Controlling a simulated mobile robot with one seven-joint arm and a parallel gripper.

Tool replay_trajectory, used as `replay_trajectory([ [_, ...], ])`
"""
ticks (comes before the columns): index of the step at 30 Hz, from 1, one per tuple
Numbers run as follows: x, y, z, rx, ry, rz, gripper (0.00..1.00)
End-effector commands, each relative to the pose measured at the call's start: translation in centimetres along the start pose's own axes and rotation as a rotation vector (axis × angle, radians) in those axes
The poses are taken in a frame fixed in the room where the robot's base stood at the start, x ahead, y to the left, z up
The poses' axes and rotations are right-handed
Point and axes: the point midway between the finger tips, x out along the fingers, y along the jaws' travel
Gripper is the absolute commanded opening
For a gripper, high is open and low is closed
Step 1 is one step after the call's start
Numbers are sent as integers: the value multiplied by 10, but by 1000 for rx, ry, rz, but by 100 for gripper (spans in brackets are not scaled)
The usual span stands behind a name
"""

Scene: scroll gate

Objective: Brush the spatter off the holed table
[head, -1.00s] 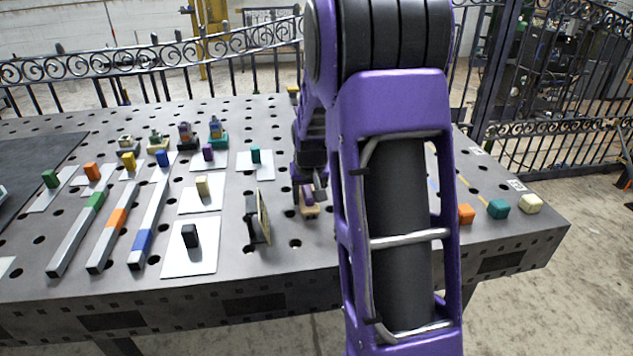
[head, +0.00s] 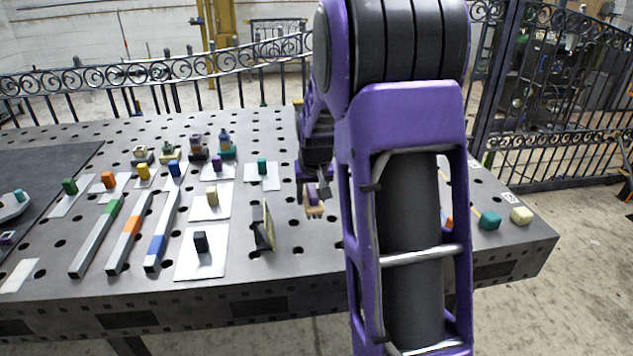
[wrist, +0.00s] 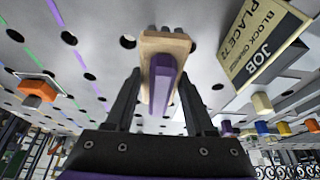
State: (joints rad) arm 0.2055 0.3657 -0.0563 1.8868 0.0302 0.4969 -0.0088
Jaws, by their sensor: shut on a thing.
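My gripper (wrist: 160,100) is shut on a brush with a purple handle (wrist: 162,82) and a pale wooden head (wrist: 165,43). Short dark bristles show at the head's far edge in the wrist view. In the head view, my gripper (head: 317,190) holds the brush (head: 314,209) low over the holed table (head: 285,275), right of a small sign. I cannot tell whether the bristles touch the top. The grey table has rows of dark round holes. I cannot make out spatter; my arm hides part of the table.
The upright sign (head: 264,228) stands close left of the brush. Coloured bars (head: 128,240), blocks on white plates (head: 201,250) and small stacked pieces (head: 222,145) fill the left side. Iron fences stand behind.

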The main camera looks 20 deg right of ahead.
Motion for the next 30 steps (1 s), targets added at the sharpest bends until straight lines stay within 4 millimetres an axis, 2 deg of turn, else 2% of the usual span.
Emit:
replay_trajectory([
  [1, -8, 0, -4, 0, 2, 0, 2],
  [7, -19, -1, -10, -1, 0, 0, 2],
  [30, -19, -1, -10, -1, 0, 0, 2],
])
